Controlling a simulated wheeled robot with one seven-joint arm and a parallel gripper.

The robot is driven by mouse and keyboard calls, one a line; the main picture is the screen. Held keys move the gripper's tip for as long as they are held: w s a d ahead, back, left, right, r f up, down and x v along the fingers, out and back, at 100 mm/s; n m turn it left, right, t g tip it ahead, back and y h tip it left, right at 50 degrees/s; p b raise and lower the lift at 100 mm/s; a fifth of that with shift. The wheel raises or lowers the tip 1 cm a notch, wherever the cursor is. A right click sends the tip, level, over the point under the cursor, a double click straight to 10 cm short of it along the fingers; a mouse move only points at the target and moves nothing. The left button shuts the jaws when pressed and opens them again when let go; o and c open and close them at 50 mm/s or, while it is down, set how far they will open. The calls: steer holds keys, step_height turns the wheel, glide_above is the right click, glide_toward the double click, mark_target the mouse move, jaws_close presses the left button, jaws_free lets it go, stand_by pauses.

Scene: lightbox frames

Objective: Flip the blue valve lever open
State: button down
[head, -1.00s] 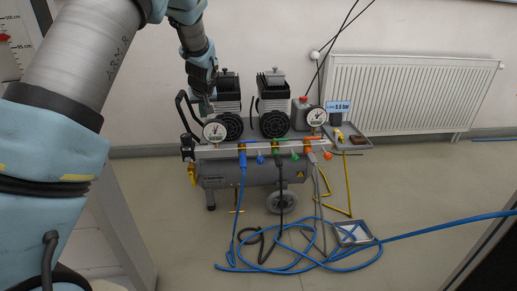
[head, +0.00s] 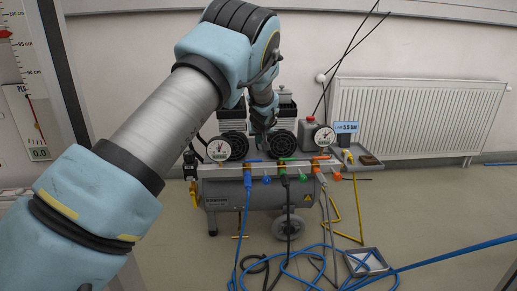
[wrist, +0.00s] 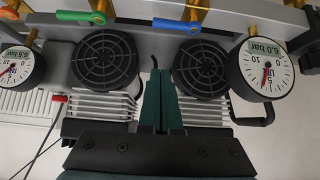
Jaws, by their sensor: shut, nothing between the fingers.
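The blue valve lever (wrist: 180,25) shows near the top of the wrist view, lying sideways from its brass valve. The fingertips are apart from the blue lever in the wrist picture. In the head view my gripper (head: 262,145) is above and behind the manifold, small and partly lost against the compressor.
Pressure gauges (head: 219,150) (head: 324,138) stand at both ends of the manifold. Blue hose (head: 440,254) lies coiled on the floor. A radiator (head: 420,118) is on the wall.

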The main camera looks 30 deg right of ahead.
mark_target(253, 161)
steer(key=b+x, duration=0.1)
steer(key=x, duration=0.8)
steer(key=shift+s+a+f+b, duration=0.2)
steer(key=shift+s+a, duration=0.1)
steer(key=shift+s, duration=0.3)
steer(key=shift+s+a+f+b, duration=0.2)
steer(key=shift+s+a, duration=0.1)
steer(key=shift+s, duration=0.25)
steer(key=shift+s+a+f+b, duration=0.2)
steer(key=shift+s+a, duration=0.1)
steer(key=shift+s, duration=0.3)
